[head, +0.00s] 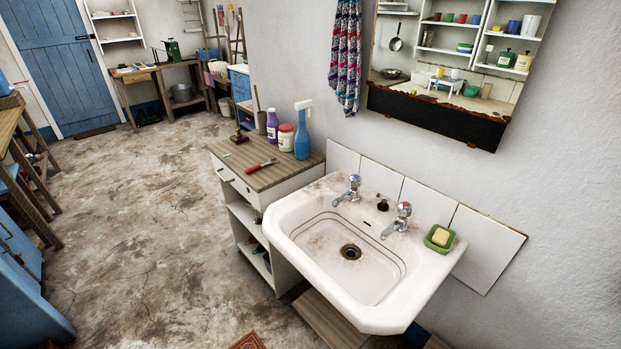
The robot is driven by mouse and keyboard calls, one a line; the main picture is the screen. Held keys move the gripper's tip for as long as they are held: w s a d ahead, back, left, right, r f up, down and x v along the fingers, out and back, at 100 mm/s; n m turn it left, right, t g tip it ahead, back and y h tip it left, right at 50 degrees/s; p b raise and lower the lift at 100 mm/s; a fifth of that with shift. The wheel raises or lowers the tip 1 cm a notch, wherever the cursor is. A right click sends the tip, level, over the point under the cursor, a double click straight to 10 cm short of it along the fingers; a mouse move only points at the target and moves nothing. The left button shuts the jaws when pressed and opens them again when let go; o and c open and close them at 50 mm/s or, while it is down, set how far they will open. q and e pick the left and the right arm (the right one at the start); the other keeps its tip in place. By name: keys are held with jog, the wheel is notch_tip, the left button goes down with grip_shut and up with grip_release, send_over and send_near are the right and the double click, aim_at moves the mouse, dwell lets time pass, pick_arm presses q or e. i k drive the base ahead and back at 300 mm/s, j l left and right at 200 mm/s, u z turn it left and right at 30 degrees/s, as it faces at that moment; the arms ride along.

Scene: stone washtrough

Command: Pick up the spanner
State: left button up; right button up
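I cannot make out a spanner for certain. A slim red-handled tool (261,165) lies flat on the wooden top of the white cabinet (285,178), left of the basin; it is too small to tell what kind of tool it is. A small pale item (226,155) lies near the left edge of the same top, also too small to identify. Neither of my grippers shows in the head view, and nothing is seen touching the tool.
A white basin (310,262) with two taps and a green soap dish (440,238) is on the right. The floor (140,230) at left is open.

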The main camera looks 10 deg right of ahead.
aim_at(255, 168)
jog(key=i+j+z, duration=0.1)
jog(key=z, duration=0.3)
jog(key=i+j+z, duration=0.1)
jog(key=z, duration=0.35)
jog(key=j+z, duration=0.25)
jog(key=z, duration=0.15)
jog(key=i+j+z, duration=0.1)
jog(key=j+z, duration=0.2)
jog(key=j, duration=0.9)
jog(key=j+z, duration=0.3)
jog(key=j, duration=0.9)
